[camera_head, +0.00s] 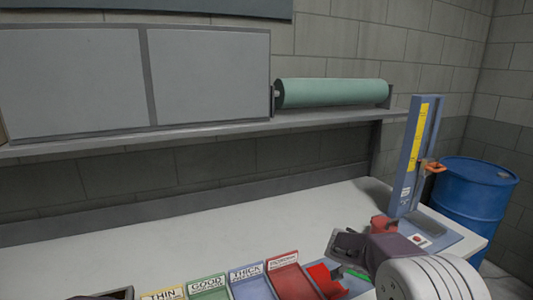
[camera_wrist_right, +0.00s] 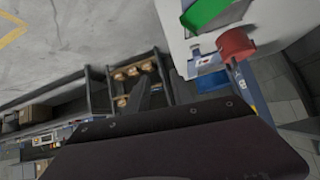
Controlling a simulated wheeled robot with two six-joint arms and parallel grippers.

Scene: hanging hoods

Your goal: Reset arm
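My right arm comes in from the lower right in the head view. My right gripper (camera_head: 346,246) is a dark shape above the table, beside the blue stand's base and to the right of the red bin. Whether its fingers are apart is not clear. In the right wrist view its dark body fills the bottom, and no held object can be made out. My left gripper cannot be made out in the head view; a dark shape at the bottom left edge is too cut off to identify.
Bins labelled THIN (camera_head: 163,295), GOOD (camera_head: 207,285) and THICK (camera_head: 248,276) and a red bin (camera_head: 288,274) line the table front. A blue stand (camera_head: 411,160) with a yellow scale stands at right, near a blue barrel (camera_head: 474,200). The table's middle (camera_head: 200,235) is clear.

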